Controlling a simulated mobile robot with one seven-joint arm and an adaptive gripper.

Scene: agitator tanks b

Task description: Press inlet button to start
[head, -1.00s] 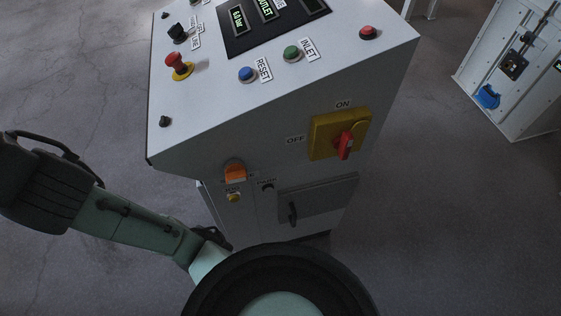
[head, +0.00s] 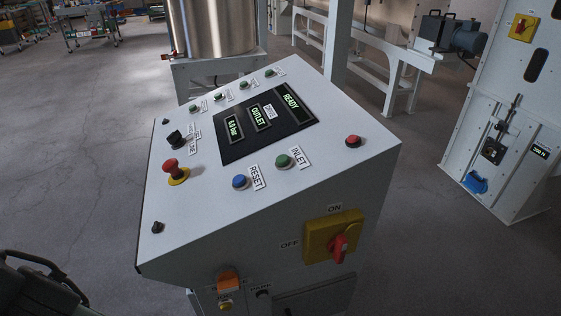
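The inlet button (head: 283,161) is green and round, on the sloped white top of the control console (head: 195,228). The INLET label (head: 299,157) is just right of it. The blue reset button (head: 239,182) is to its left. The display panel (head: 266,124) above it reads "READY", "OUTLET" and a bar value. Nothing covers the inlet button. My gripper is not in the head view; only a dark part of my arm shows at the lower left, well apart from the console.
A red emergency stop (head: 171,168) stands on the console's left, a red button (head: 353,141) on its right. A yellow-and-red ON/OFF switch (head: 334,238) is on the front. A steel tank (head: 213,28) stands behind, a white cabinet (head: 500,120) right. The floor at left is clear.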

